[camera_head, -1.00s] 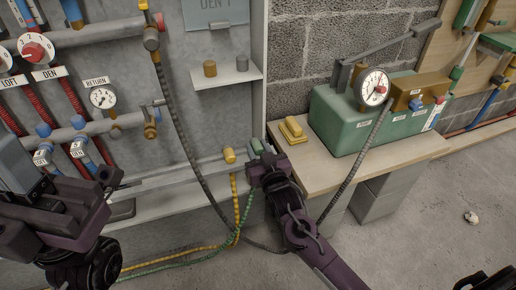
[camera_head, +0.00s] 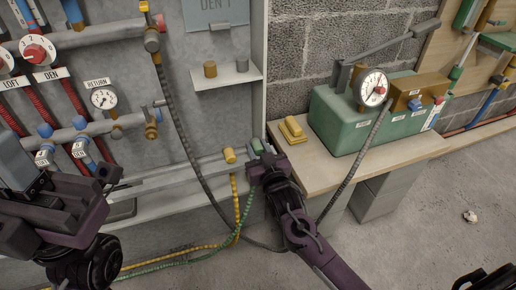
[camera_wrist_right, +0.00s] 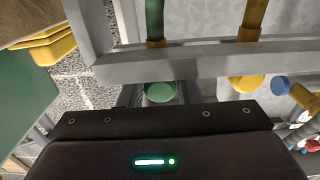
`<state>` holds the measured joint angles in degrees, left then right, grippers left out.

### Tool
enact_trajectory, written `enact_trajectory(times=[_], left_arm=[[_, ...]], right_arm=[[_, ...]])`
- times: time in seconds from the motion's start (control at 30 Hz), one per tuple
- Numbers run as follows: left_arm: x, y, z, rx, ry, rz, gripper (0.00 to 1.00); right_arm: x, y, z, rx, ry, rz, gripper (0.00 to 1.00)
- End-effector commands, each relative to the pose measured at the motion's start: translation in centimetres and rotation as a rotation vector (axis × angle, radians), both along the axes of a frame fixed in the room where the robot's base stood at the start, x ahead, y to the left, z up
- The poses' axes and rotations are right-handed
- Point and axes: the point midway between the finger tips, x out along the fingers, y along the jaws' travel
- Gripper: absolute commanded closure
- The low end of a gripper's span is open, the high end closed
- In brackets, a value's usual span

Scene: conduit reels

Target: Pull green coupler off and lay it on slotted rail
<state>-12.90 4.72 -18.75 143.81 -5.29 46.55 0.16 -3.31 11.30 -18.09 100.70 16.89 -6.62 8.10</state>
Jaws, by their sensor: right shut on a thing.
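The green coupler (camera_head: 257,145) is at the right end of the slotted rail (camera_head: 190,170), beside the yellow coupler (camera_head: 229,155). My right gripper (camera_head: 262,158) is shut on it. In the right wrist view the round green end (camera_wrist_right: 160,93) shows between the gripper body and the grey rail (camera_wrist_right: 205,63). A green hose (camera_wrist_right: 155,20) runs on the rail's other side. Whether the coupler is still seated in its slot is hidden. My left gripper (camera_head: 110,178) is at the left, away from the couplers; its jaws are unclear.
A wooden bench with a yellow block (camera_head: 293,130) and a green pump box (camera_head: 350,125) stands right of the gripper. Yellow and green hoses trail below. A small shelf (camera_head: 226,75) is above.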

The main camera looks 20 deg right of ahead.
Motion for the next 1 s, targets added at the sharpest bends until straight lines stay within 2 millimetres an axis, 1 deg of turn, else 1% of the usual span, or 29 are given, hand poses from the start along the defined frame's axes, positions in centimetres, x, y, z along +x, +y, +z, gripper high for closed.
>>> enact_trajectory(times=[0.57, 0.6, 0.77, 0.97, 1.0], left_arm=[[-0.03, -0.21, -0.08, 0.013, 0.000, -0.003, 1.00], [-0.03, -0.23, -0.09, 0.014, 0.001, -0.003, 1.00], [-0.03, -0.24, -0.11, 0.014, 0.001, -0.003, 1.00], [-0.03, -0.22, -0.10, 0.013, 0.001, -0.003, 1.00], [-0.03, -0.21, -0.09, 0.013, 0.001, -0.003, 1.00]], right_arm=[[0.00, 0.00, -0.48, 0.000, 0.000, 0.000, 1.00], [0.00, 0.00, -0.47, 0.000, 0.000, 0.000, 0.66], [0.00, 0.00, -0.47, 0.000, 0.000, 0.000, 0.45], [0.00, 0.00, -0.47, 0.000, 0.000, 0.000, 0.44], [0.00, 0.00, -0.50, 0.000, 0.001, 0.000, 0.39]])
